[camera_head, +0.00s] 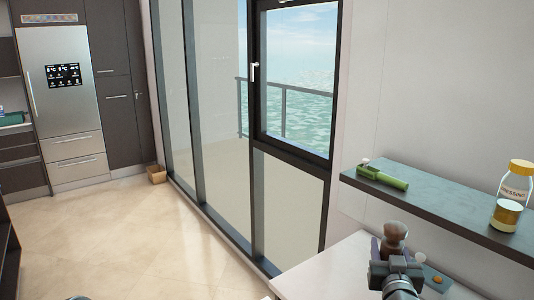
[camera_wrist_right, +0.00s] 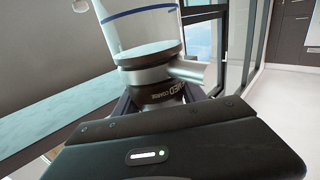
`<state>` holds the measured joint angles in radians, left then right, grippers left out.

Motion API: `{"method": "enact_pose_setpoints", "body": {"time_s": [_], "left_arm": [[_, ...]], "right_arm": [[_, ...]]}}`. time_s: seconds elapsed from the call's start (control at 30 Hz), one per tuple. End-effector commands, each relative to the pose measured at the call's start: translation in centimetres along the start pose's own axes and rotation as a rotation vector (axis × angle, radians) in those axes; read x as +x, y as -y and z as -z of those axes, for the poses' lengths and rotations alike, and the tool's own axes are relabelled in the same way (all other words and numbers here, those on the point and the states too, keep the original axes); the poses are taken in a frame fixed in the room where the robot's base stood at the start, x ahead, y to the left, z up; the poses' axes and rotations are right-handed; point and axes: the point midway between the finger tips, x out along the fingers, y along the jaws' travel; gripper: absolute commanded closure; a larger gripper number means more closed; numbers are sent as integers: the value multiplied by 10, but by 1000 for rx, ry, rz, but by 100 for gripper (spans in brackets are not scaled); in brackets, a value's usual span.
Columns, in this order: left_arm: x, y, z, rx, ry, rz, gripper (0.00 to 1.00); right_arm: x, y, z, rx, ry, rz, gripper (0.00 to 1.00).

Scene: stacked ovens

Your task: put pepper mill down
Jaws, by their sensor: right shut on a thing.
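The pepper mill (camera_wrist_right: 152,62) fills the upper middle of the right wrist view. It has a clear body with a blue line, a silver collar and a dark grinding end with lettering. In the head view its brownish part (camera_head: 394,235) shows just beyond my right gripper (camera_head: 388,252), over the pale counter (camera_head: 325,268). My right gripper is shut on the mill. I cannot tell whether the mill touches the counter. My left gripper is not in view.
A dark shelf (camera_head: 440,213) sticks out above the counter at right. A grey flat item (camera_head: 436,281) lies right of my gripper. The counter's left part is clear.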

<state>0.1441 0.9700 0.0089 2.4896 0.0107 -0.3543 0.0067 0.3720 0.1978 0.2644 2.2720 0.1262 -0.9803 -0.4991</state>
Motion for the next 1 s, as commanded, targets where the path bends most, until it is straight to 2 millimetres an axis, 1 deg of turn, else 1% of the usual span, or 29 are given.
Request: {"method": "enact_pose_setpoints", "body": {"time_s": [0.03, 0.1, 0.2, 0.33, 0.4, 0.5, 1.0], "left_arm": [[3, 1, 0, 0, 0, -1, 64], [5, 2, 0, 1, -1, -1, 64], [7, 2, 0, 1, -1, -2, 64], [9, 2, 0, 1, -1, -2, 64], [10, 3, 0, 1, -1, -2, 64], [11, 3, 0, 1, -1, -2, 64], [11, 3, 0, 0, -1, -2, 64]], "right_arm": [[-7, 22, -30, 1, 9, 50, 100], [-17, 48, -61, 3, 8, 109, 100], [-30, 76, -98, 2, 3, 173, 100], [-40, 96, -127, 2, -4, 211, 100], [-43, 103, -136, 1, -7, 223, 100], [-45, 109, -141, 0, -11, 233, 100], [-44, 111, -140, -2, -12, 235, 100]]}}
